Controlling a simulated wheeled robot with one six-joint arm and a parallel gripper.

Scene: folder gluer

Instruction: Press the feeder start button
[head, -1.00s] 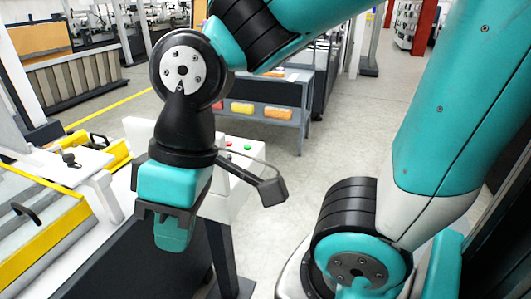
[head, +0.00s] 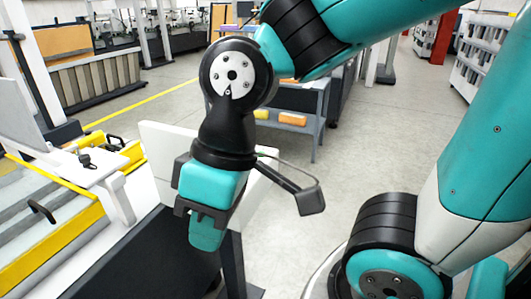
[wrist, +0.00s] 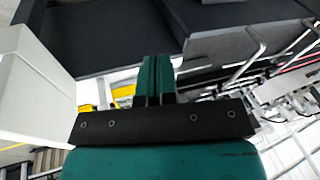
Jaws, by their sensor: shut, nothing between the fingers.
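A white control box (head: 163,148) stands behind my gripper in the head view, partly covered by the arm. I cannot make out the feeder start button now; the wrist hides most of the box's top. My gripper (head: 207,238) is shut and empty, pointing down in front of the box, above a dark flat surface. In the wrist view the shut teal fingers (wrist: 155,65) show at the middle. A pale box-shaped body (wrist: 40,75), likely the same box, is at the left, apart from the fingers. No button shows on its visible faces.
The dark surface (head: 150,255) lies below and left of the gripper. A yellow-edged machine (head: 60,235) is at the left. A grey bench (head: 318,110) with orange bins (head: 293,118) stands behind. Open floor (head: 360,150) lies right of the box.

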